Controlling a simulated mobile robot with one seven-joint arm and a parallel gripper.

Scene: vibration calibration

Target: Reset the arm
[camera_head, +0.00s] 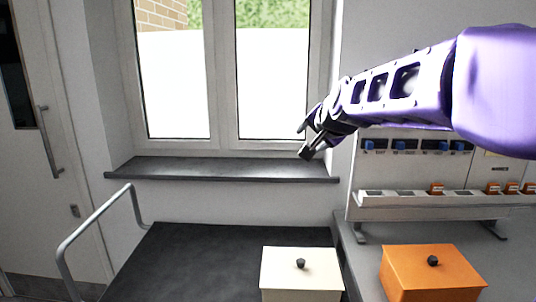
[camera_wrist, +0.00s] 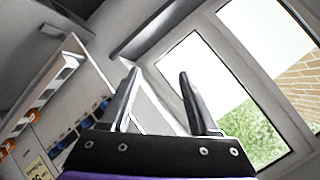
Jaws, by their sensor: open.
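My purple arm reaches in from the right in the head view, held up in front of the window. My gripper (camera_head: 305,152) is at its end, above the right part of the window sill. In the wrist view my gripper (camera_wrist: 158,95) shows two dark fingers set apart with nothing between them. The fingers point up toward the window and wall and touch nothing that I can see.
A cream box (camera_head: 302,270) and an orange box (camera_head: 432,270), each with a dark knob, stand at the front. A rack (camera_head: 440,212) with blue and orange parts stands behind my arm. A metal rail (camera_head: 95,222) edges the dark cart top (camera_head: 190,255). The dark sill (camera_head: 220,169) is bare.

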